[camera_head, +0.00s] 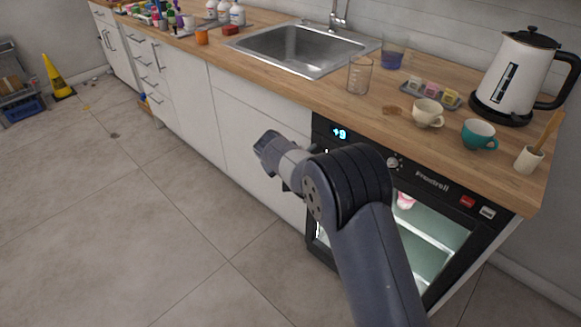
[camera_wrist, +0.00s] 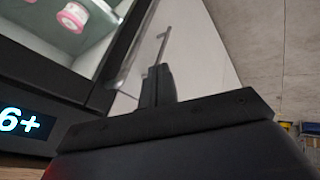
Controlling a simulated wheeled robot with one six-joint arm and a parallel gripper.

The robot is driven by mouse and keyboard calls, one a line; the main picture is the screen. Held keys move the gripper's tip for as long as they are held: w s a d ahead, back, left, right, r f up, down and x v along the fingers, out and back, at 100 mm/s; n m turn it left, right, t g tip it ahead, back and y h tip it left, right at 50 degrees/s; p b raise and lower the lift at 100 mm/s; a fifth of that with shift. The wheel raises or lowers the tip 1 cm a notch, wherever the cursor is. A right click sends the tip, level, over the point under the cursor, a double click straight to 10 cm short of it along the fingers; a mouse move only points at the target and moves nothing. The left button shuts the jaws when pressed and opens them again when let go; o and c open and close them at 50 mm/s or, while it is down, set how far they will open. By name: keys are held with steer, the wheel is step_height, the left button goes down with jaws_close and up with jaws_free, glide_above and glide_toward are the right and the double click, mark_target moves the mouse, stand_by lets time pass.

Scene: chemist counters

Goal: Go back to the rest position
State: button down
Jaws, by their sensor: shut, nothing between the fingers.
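My gripper (camera_wrist: 158,82) shows in the wrist view as dark fingers close together, shut with nothing between them. In the head view my arm reaches forward and bends left in front of the counter, and my wrist is in front of the white cabinet fronts, left of the black built-in appliance (camera_head: 436,181). The fingertips are hardly seen in that view. The appliance also fills the left of the wrist view (camera_wrist: 40,65), with its lit display upside down there. A pink and white item (camera_head: 405,200) is inside its lit interior; it also shows in the wrist view (camera_wrist: 72,17).
The wooden counter (camera_head: 300,88) holds a sink (camera_head: 303,48), a glass (camera_head: 359,76), cups (camera_head: 427,113), and a white kettle (camera_head: 520,70). Bottles stand at its far end. A yellow wet-floor cone (camera_head: 57,78) stands at the far left.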

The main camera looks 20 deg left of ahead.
steer(key=shift+v, duration=2.25)
steer(key=shift+f, duration=0.1)
